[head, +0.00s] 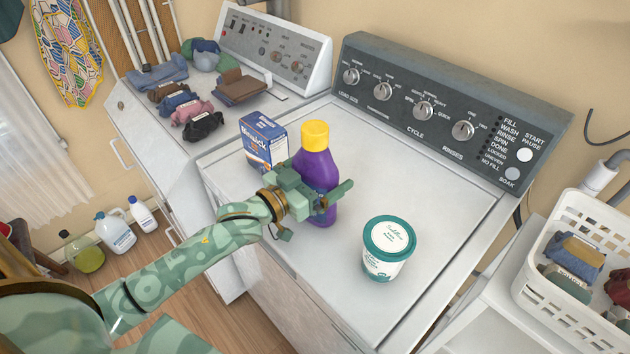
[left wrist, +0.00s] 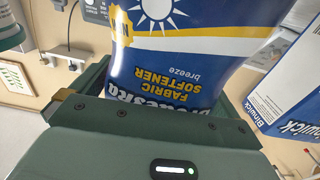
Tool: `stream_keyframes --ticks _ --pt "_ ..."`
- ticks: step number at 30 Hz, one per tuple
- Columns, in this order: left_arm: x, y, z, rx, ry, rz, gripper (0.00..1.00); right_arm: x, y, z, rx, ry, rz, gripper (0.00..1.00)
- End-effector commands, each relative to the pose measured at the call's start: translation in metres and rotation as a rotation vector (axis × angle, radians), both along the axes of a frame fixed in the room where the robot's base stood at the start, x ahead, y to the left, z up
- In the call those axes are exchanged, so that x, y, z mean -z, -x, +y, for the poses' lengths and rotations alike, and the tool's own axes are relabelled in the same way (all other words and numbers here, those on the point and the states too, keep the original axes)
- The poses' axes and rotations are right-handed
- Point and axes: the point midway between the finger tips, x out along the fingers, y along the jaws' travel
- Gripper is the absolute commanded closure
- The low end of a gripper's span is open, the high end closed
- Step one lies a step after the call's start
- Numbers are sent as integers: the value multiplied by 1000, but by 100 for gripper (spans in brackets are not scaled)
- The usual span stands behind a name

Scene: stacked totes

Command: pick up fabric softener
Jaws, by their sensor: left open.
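The fabric softener is a purple bottle with a yellow cap (head: 316,162), upright on the white washer top. Its label, reading "FABRIC SOFTENER breeze", fills the middle of the left wrist view (left wrist: 185,60), upside down. My left gripper (head: 318,197) is open at the bottle's lower body, its fingers reaching to its sides. The gripper hides part of the bottle in the head view. I cannot tell whether the fingers touch it. The bottle stands upright. My right gripper is not in view.
A blue and white box (head: 262,142) stands close behind and left of the bottle. A white tub with a teal lid (head: 388,248) stands to the right on the washer top (head: 425,185). The control panel (head: 440,105) rises behind. A laundry basket (head: 560,300) is at far right.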

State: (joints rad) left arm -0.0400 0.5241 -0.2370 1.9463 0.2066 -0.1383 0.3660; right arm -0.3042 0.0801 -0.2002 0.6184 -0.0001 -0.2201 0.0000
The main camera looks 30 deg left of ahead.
Motion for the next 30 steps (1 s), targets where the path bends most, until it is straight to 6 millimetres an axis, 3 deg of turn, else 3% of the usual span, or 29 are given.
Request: stream_keyframes --ticks 9,15,24,30 --pt "0 -7 -3 0 0 0 3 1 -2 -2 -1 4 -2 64" --pt "0 -7 -3 0 -1 0 58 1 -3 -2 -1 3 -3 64" --pt "-5 -7 -3 0 1 -5 58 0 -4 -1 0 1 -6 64" --pt "-24 -7 -2 1 1 -8 58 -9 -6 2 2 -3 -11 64"
